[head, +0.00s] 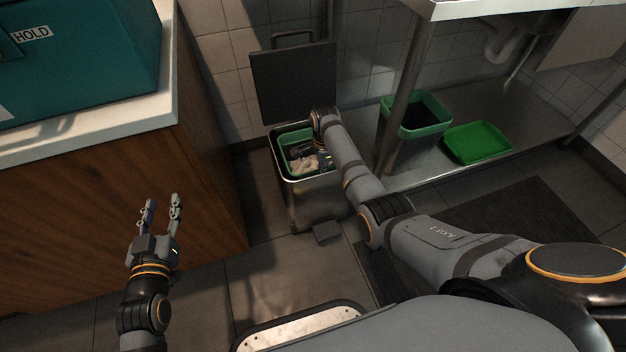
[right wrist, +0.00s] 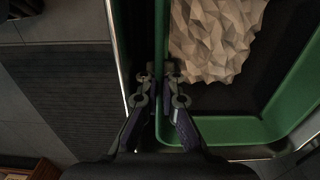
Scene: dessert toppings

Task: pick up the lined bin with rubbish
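The lined bin (head: 282,146) is a green bin with a dark inside, sitting within a steel pedal bin (head: 312,197) whose lid stands open. Pale crumpled rubbish (head: 303,163) lies in it; it also shows in the right wrist view (right wrist: 217,38). My right gripper (head: 325,158) reaches down at the bin's right side, partly hidden by my arm in the head view. In the right wrist view its fingers (right wrist: 157,75) converge on both sides of the lined bin's green wall (right wrist: 215,130), gripping it. My left gripper (head: 162,204) is open and empty, apart from the bin.
The raised lid (head: 293,80) stands behind the bin. A wooden counter (head: 100,205) is on the left. A metal shelf (head: 520,110) on the right holds another green bin (head: 440,128) and a green tray (head: 478,143). A dark mat (head: 510,215) lies in front.

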